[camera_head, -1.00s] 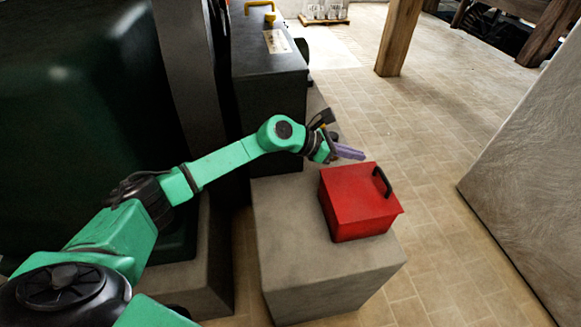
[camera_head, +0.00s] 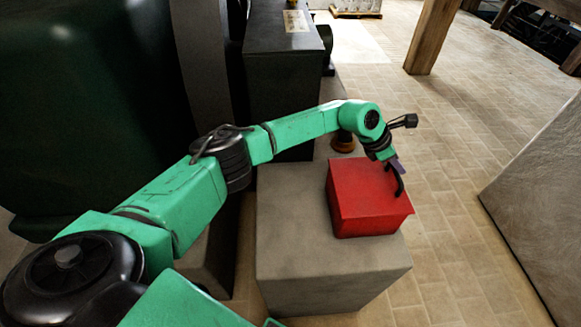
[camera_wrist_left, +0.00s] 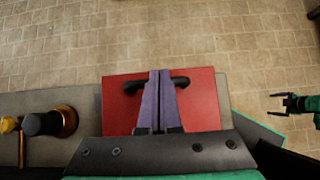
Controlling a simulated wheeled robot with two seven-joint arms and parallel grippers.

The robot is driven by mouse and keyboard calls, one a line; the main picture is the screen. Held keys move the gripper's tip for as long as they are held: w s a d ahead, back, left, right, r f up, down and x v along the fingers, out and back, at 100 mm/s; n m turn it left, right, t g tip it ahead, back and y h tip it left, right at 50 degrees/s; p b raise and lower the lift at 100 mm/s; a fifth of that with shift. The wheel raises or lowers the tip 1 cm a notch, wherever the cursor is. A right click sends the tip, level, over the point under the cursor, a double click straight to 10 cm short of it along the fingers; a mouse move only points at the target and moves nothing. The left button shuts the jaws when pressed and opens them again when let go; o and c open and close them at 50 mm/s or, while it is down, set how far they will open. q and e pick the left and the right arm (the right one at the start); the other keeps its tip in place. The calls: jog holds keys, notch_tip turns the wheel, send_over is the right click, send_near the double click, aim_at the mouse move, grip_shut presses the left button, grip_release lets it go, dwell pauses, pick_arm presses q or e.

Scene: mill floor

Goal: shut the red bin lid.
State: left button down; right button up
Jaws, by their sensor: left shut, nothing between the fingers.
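The red bin (camera_head: 365,222) stands on a grey stone block. Its red lid (camera_head: 352,180) lies flat across the top in the head view, with no clear gap. A black handle (camera_head: 401,184) stands near the lid's right edge. My left gripper (camera_head: 397,166) is shut and empty, its purple fingers pointing down at the handle. In the left wrist view the fingers (camera_wrist_left: 160,80) cover the middle of the handle (camera_wrist_left: 180,81), above the red lid (camera_wrist_left: 204,104). Contact cannot be told. My right gripper (camera_wrist_left: 272,103) shows open at the right of the wrist view, away from the bin.
The stone block (camera_head: 290,235) has bare top left of the bin. A dark machine cabinet (camera_head: 285,75) stands behind it, and a black and brass knob (camera_wrist_left: 50,122) sits beside the bin. Tiled floor (camera_head: 450,250) is open to the right, up to a pale slab (camera_head: 540,200).

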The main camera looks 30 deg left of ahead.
pick_arm(q)
jog(key=shift+w+d+f+b, duration=0.15)
jog(key=shift+d+f+b, duration=0.15)
jog(key=shift+f, duration=0.2)
jog(key=shift+a, duration=0.1)
